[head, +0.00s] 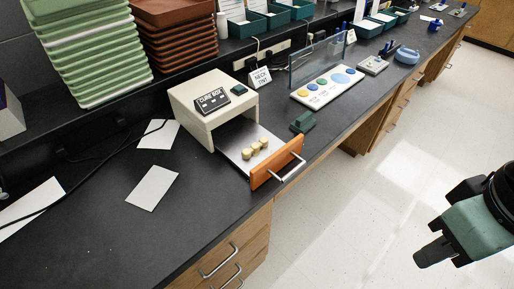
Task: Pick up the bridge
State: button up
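The bridge (255,149) is a small cream piece of several joined lumps like teeth. It lies on the pulled-out grey drawer tray (235,138) of the white cure box (212,108), behind the drawer's orange front. My gripper (436,255) is at the lower right, over the floor, well apart from the bridge and the counter. I see its dark finger end and teal body, but the gap between the fingers does not show.
The orange drawer front (277,163) with a metal handle juts toward the counter's front edge. A dark green block (303,122) stands right of the drawer. A clear upright panel (318,60) stands behind a white palette (327,87). White papers (153,188) lie left on the black counter.

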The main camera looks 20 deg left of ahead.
aim_at(255, 148)
jog(key=u, duration=1.45)
jog(key=i+l+u, duration=0.45)
jog(key=l, duration=0.3)
jog(key=i, duration=0.05)
